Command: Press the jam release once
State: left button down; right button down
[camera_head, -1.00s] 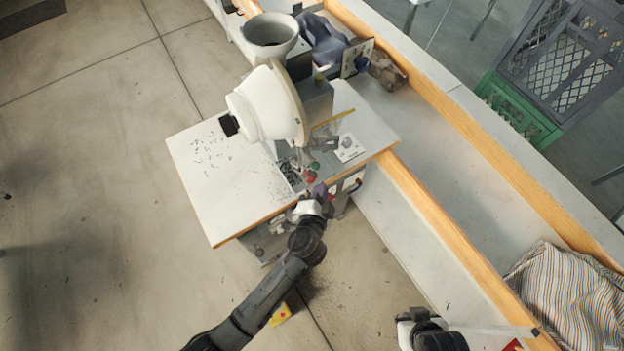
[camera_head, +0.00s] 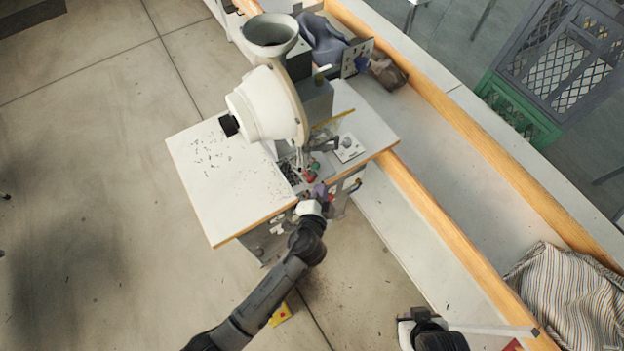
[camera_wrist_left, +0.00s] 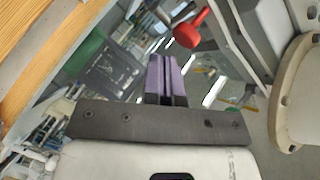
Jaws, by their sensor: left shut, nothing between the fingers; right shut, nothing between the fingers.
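The eyelet press (camera_head: 270,105) stands on a white bench top (camera_head: 210,185), with a cream round housing and a grey hopper. A red knob (camera_head: 311,176) and a green knob (camera_head: 315,165) sit near the bench's front edge. I cannot tell which control is the jam release. My left gripper (camera_head: 319,190) is at that edge, just in front of the red knob. In the left wrist view its purple fingers (camera_wrist_left: 165,80) are shut and empty, with the red knob (camera_wrist_left: 190,29) beyond them; contact is not visible. My right gripper (camera_head: 408,322) is low in the head view, shut and away from the press.
A wood-edged grey channel (camera_head: 440,180) runs along the right side. A striped cloth (camera_head: 570,295) lies at lower right. A green and grey crate (camera_head: 540,85) stands at upper right. Dark bits are scattered on the bench. Floor left of the bench is open.

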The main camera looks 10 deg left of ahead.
pick_arm(q)
jog(key=shift+w+a, duration=0.1)
jog(key=shift+w, duration=0.05)
dwell(0.4)
jog(key=shift+w+a, duration=0.2)
jog(key=shift+w, duration=0.1)
dwell(0.7)
jog(key=shift+w+a, duration=0.5)
dwell(0.6)
jog(key=shift+s+d, duration=0.1)
dwell(0.4)
jog(key=shift+s+d, duration=0.7)
jog(key=shift+s, duration=0.15)
